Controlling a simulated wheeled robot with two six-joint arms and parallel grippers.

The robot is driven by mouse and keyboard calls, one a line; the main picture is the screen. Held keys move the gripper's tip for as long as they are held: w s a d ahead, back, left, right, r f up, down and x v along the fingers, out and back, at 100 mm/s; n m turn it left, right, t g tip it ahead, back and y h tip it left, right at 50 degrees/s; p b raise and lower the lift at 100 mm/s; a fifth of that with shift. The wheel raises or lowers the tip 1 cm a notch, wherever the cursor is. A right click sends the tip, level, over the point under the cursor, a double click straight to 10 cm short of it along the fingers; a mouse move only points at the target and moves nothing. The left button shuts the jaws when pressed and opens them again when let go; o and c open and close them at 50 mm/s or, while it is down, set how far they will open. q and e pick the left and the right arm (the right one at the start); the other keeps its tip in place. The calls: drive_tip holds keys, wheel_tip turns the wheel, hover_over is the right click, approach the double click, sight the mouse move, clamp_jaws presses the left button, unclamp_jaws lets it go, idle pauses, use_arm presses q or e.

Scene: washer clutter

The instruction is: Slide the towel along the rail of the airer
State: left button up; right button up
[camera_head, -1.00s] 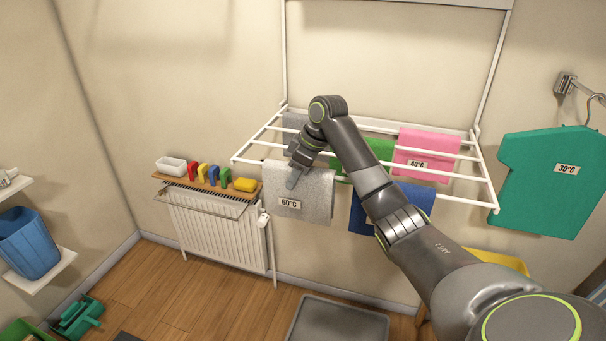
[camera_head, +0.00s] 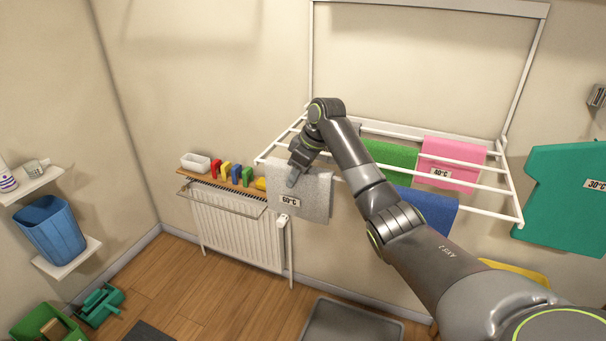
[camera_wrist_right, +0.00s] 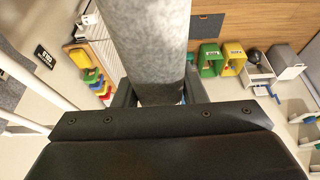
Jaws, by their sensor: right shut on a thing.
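The grey towel (camera_head: 312,200) with a 60°C label hangs over the front rail of the white airer (camera_head: 496,217), near the rail's left end. My right gripper (camera_head: 293,178) is shut on the towel's upper left part, at about rail height. In the right wrist view the grey cloth (camera_wrist_right: 150,45) lies between the fingers of my right gripper (camera_wrist_right: 158,95). My wrist and forearm hide part of the airer behind the towel. My left gripper is not in view.
A blue cloth (camera_head: 428,207) hangs farther right on the airer, with green (camera_head: 388,157) and pink (camera_head: 452,165) cloths behind. The radiator (camera_head: 238,232) and a shelf with coloured items stand left of the towel. A green garment (camera_head: 565,200) hangs at right.

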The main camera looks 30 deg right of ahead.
drive_tip(key=shift+w+a, duration=0.2)
drive_tip(key=o, duration=1.1)
drive_tip(key=b+v, duration=0.3)
drive_tip(key=v, duration=0.8)
drive_tip(key=shift+p+v, duration=3.25)
drive_tip(key=shift+p, duration=0.35)
